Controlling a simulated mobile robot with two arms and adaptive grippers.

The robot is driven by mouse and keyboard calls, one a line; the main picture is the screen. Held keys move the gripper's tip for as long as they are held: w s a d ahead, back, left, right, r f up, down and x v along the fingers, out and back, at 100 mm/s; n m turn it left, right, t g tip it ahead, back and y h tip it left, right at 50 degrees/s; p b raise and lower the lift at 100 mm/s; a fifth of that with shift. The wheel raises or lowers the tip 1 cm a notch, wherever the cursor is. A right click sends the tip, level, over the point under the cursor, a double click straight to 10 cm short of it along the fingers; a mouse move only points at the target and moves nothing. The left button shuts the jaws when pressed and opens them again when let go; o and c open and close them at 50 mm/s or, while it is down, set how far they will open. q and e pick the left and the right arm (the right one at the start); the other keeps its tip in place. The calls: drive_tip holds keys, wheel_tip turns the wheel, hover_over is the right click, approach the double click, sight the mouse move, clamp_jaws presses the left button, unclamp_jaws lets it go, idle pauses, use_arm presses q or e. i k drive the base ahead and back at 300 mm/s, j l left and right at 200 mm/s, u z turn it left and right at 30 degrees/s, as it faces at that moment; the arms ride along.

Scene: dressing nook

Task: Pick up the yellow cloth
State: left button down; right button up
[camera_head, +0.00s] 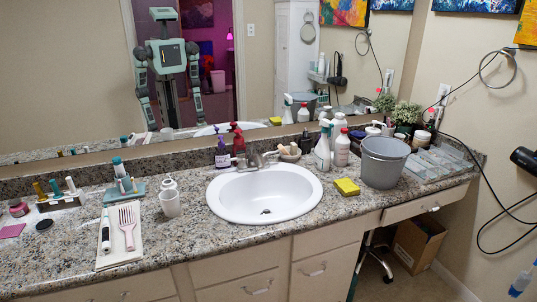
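A small yellow item (346,187) lies on the granite counter, just right of the white sink. It looks thick and block-like, more like a folded cloth or sponge than a spread cloth; I cannot tell which. Nothing covers it. A grey bucket (383,163) stands close to its right, apart from it. A yellow patch (276,121) in the mirror looks like its reflection. Neither of my grippers shows directly. My body shows small in the mirror with both arms hanging down, too small to read the fingers.
The white sink (239,205) with its faucet is left of the yellow item. A spray bottle (323,146) and white bottle (342,148) stand behind it. A clear divided tray (436,166) is at right. The counter (318,214) in front of the yellow item is clear.

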sight(346, 186)
drive_tip(key=i+j+z, duration=0.1)
drive_tip(key=z, duration=0.25)
drive_tip(key=i+j+z, duration=0.3)
drive_tip(key=k+l, duration=0.05)
drive_tip(key=l, duration=0.05)
